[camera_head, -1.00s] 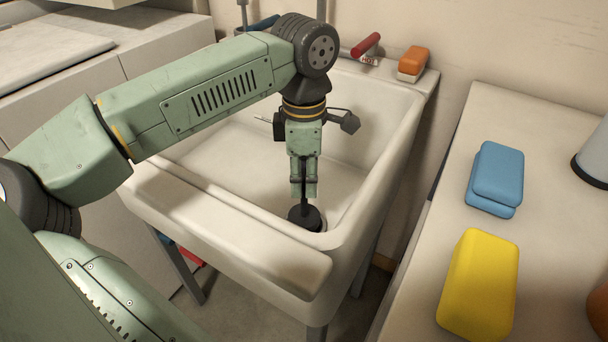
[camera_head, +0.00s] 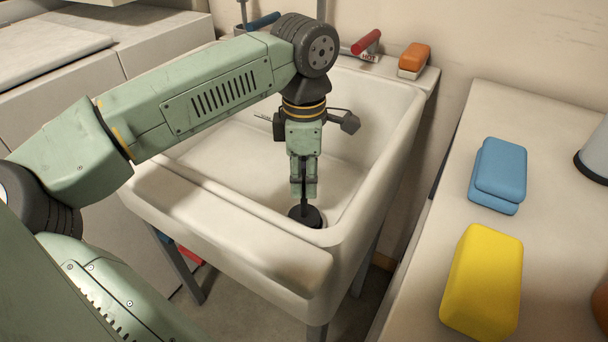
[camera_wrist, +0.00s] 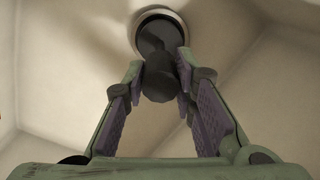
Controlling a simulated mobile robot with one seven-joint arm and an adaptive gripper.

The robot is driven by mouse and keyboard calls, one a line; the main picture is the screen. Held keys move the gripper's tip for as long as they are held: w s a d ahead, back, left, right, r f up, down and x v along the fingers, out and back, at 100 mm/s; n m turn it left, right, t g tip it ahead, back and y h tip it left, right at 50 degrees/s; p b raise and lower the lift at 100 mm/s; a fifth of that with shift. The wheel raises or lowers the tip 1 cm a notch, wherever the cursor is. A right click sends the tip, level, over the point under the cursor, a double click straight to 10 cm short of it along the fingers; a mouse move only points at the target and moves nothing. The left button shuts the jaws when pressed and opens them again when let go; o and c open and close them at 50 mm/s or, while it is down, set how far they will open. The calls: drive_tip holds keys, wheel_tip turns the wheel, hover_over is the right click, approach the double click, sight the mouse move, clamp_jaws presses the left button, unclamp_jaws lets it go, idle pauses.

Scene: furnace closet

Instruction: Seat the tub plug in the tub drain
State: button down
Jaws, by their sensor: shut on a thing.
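The tub plug (camera_head: 306,216) is black, with a wide round base and a thin upright stem. My gripper (camera_head: 304,188) points straight down into the white tub (camera_head: 232,226) and is shut on the stem. The plug is low near the tub floor, at the front right. In the wrist view, the dark plug (camera_wrist: 160,82) is between the fingers (camera_wrist: 160,75). The pale rim of the tub drain (camera_wrist: 158,10) shows around the plug's far side. The plug covers most of the drain. I cannot tell whether it is seated or just above the hole.
The tub walls stand close around my gripper. An orange-and-white block (camera_head: 413,58) sits on the back rim. Blue sponges (camera_head: 498,172) and a yellow sponge (camera_head: 482,282) lie on the right counter.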

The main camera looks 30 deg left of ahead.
drive_tip(key=shift+f+b, duration=0.7)
drive_tip(key=shift+f, duration=0.2)
drive_tip(key=c, duration=1.2)
unclamp_jaws()
drive_tip(key=shift+c, duration=0.2)
drive_tip(key=shift+r, duration=0.15)
drive_tip(key=shift+r+p, duration=2.75)
drive_tip(key=shift+r, duration=1.15)
